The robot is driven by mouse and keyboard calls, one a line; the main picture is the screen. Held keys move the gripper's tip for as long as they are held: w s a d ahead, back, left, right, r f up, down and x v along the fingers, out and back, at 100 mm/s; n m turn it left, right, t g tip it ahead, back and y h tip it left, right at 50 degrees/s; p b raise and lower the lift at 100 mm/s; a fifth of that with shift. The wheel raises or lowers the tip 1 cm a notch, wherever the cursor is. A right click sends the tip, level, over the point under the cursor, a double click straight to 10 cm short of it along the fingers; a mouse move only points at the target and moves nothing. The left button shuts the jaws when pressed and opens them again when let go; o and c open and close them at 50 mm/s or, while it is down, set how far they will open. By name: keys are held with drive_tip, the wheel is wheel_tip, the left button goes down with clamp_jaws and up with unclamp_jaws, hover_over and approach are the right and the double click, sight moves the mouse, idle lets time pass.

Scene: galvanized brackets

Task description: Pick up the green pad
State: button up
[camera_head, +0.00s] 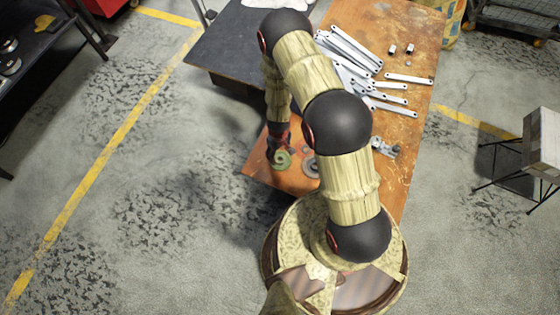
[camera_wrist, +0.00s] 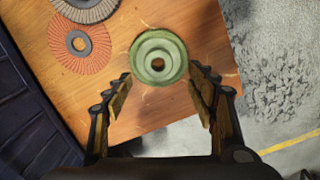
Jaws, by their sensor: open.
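The green pad (camera_head: 282,160) is a round disc with a centre hole, lying on the orange-brown worktable near its front left corner. In the wrist view the green pad (camera_wrist: 159,57) lies just beyond and between the open fingertips, near the table edge. My gripper (camera_wrist: 160,82) is open and empty, with one finger on each side below the pad. In the head view my gripper (camera_head: 278,145) is just above and beside the pad, partly hidden by my arm. I cannot tell its exact height above the table.
A reddish disc (camera_wrist: 80,45) and a grey disc (camera_wrist: 88,8) lie left of the pad. The worktable (camera_head: 400,30) bears several galvanized brackets (camera_head: 355,60) farther back and small metal pieces (camera_head: 385,148) at right. Open floor (camera_head: 180,190) lies left of the table.

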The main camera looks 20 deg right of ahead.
sight(280, 159)
drive_tip(key=f+b, duration=0.1)
drive_tip(key=f, duration=0.1)
drive_tip(key=f+b, duration=0.2)
drive_tip(key=f, duration=0.1)
drive_tip(key=shift+s+d+f, duration=0.15)
drive_tip(key=shift+d+f, duration=0.05)
drive_tip(key=shift+c, duration=1.3)
drive_tip(key=c, duration=1)
